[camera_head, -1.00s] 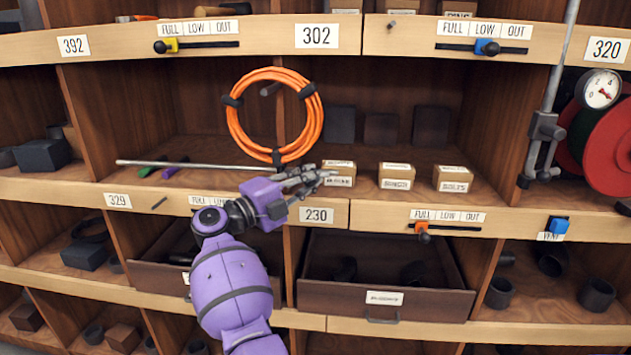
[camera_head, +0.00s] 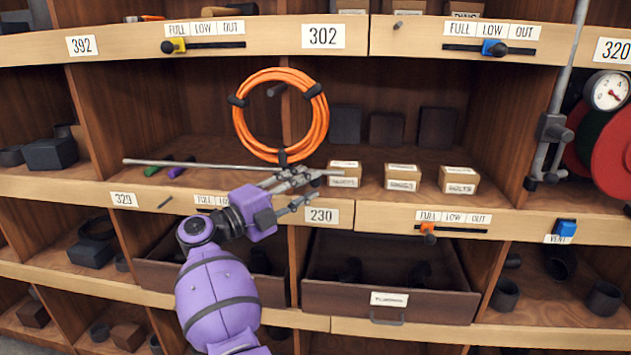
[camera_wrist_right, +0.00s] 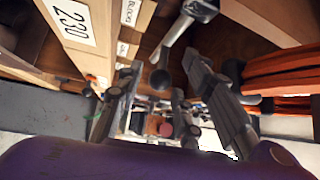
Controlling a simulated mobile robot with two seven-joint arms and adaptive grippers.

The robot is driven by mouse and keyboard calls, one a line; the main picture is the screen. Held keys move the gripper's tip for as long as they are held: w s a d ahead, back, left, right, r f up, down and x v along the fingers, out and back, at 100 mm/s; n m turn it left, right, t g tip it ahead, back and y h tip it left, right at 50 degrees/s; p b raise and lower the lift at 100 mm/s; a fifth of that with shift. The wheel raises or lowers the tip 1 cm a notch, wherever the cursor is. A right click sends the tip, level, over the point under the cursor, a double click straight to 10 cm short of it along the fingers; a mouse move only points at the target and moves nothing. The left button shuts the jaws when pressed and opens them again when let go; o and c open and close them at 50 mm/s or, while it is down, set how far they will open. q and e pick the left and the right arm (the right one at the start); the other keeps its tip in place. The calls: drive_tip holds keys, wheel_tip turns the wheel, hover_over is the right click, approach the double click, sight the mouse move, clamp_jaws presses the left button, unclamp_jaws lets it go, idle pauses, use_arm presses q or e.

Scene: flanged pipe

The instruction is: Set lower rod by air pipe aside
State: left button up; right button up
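A long thin grey rod (camera_head: 205,164) lies along the middle shelf in the head view, in front of the orange hose coil. Its right part runs behind or beside my right gripper's upper finger. My right gripper (camera_head: 308,189) points right along the shelf front, at the rod's right part, with its two fingers spread apart. In the right wrist view, a grey bar with a dark round end (camera_wrist_right: 160,79) shows between the open fingers of the gripper (camera_wrist_right: 165,105). I cannot tell whether a finger touches the rod. My left gripper is out of view.
The orange hose coil (camera_head: 239,119) hangs just above the rod. Small cartons (camera_head: 401,178) stand to the right on the shelf. An open drawer (camera_head: 345,298) juts out below. A vertical grey pipe (camera_head: 566,60), gauge (camera_head: 608,91) and red reel (camera_head: 610,150) stand at the right.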

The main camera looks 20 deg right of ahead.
drive_tip(key=v, duration=0.8)
